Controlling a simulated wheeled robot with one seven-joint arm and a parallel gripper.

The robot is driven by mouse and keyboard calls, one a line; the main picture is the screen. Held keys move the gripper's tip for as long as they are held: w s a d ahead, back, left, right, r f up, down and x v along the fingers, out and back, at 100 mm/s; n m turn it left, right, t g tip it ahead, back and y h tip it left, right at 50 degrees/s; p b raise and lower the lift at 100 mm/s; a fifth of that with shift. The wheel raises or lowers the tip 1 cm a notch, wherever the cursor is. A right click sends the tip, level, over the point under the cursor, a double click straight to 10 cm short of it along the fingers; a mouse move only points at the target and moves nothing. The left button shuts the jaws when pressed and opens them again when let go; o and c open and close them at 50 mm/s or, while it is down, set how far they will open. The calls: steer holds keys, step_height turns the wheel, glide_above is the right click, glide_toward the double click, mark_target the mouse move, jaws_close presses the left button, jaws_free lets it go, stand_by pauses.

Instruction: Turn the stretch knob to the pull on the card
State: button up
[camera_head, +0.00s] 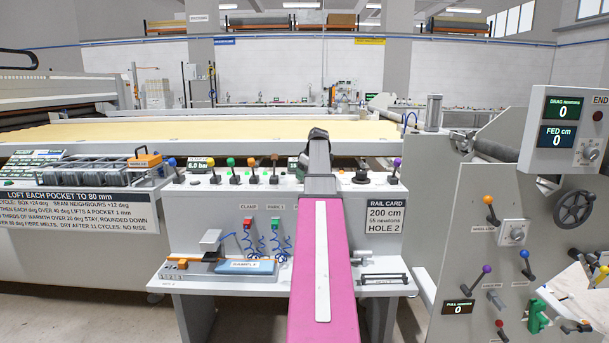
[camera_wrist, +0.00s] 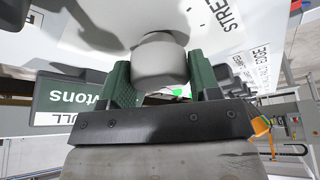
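The grey round stretch knob (camera_wrist: 160,62) sticks out from a pale panel in the wrist view, with lettering beginning "STRE" beside it. My gripper (camera_wrist: 159,72) has its green fingers on the knob's two sides, with no clear gap on either side. In the head view the rail card (camera_head: 384,216) reads 200 cm, 55 newtons, hole 2. My pink arm hides the knob and gripper there.
The console (camera_head: 230,205) carries several coloured levers and a small front shelf (camera_head: 215,281) with a sample block. A right-hand panel (camera_head: 480,235) has a handwheel, levers and displays reading 0. A yellow quilt bed (camera_head: 200,130) lies behind the console.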

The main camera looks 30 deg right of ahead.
steer(key=c, duration=0.4)
steer(key=shift+m, duration=0.3)
steer(key=m+h, duration=0.2)
steer(key=m, duration=0.2)
steer(key=shift+m, duration=0.4)
steer(key=m+h, duration=0.2)
steer(key=m, duration=0.4)
steer(key=m+g+h, duration=0.1)
steer(key=m, duration=0.2)
steer(key=m+g+h, duration=0.1)
steer(key=m, duration=0.2)
steer(key=shift+w+m, duration=0.1)
steer(key=shift+m, duration=0.2)
steer(key=m+g, duration=0.2)
steer(key=m, duration=0.3)
steer(key=shift+m, duration=0.3)
steer(key=shift+g+h, duration=0.3)
